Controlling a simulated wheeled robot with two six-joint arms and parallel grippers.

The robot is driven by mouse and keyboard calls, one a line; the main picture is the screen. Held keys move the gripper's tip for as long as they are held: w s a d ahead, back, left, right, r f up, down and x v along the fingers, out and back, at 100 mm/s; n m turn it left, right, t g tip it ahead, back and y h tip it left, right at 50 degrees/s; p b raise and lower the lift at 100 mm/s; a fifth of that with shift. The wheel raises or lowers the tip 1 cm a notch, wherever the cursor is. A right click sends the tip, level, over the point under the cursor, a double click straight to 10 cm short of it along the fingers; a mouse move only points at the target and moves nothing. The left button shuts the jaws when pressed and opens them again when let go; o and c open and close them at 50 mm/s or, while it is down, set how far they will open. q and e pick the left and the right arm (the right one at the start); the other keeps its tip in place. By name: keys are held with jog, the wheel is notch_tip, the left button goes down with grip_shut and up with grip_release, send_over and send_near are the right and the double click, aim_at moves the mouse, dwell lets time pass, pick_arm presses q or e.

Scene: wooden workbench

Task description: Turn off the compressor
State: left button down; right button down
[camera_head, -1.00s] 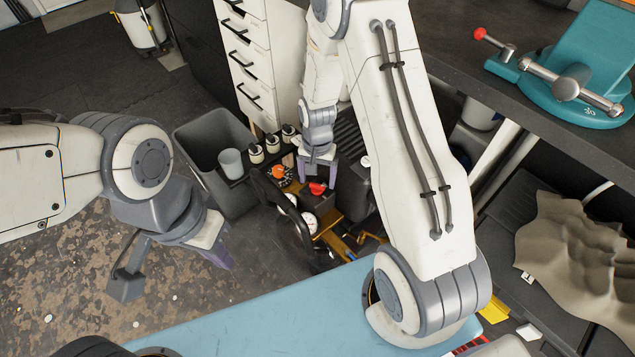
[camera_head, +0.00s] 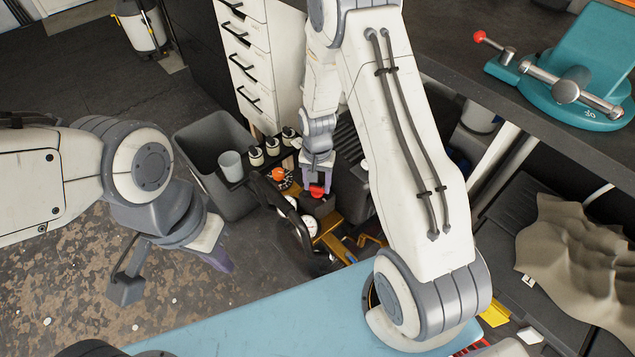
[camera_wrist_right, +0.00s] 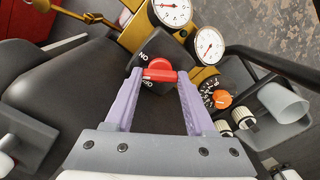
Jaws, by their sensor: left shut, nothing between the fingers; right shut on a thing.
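The compressor (camera_head: 352,196) is a dark machine with brass-coloured fittings on the floor below the bench. Its red switch knob (camera_wrist_right: 160,70) sits on a black block marked ON and OFF, and the knob also shows in the head view (camera_head: 317,191). My right gripper (camera_wrist_right: 158,76) is shut on the red knob, one purple finger at each side; it also shows in the head view (camera_head: 316,184). The knob's bar lies roughly across the wrist view, between the two labels. My left gripper (camera_head: 222,264) is shut and empty, over the floor to the left.
Round white gauges (camera_wrist_right: 208,46) and an orange knob (camera_wrist_right: 221,98) sit close by my right fingers. A grey bin (camera_head: 205,150), a pale cup (camera_head: 231,166) and white drawers (camera_head: 250,75) stand behind. A teal vise (camera_head: 570,70) is on the bench at right.

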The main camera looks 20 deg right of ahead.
aim_at(317, 187)
jog(key=n+p, duration=0.1)
jog(key=n, duration=0.1)
jog(key=shift+r+n, duration=0.15)
jog(key=shift+n, duration=0.15)
jog(key=n+p, duration=0.1)
jog(key=n, duration=0.1)
jog(key=shift+n+p, duration=0.4)
jog(key=n+p, duration=0.2)
jog(key=n, duration=0.3)
jog(key=shift+w+n, duration=0.1)
jog(key=shift+n, duration=0.2)
jog(key=shift+c, duration=1.2)
grip_release()
notch_tip(317, 187, up, 10)
jog(key=p, duration=0.1)
jog(key=shift+r, duration=0.15)
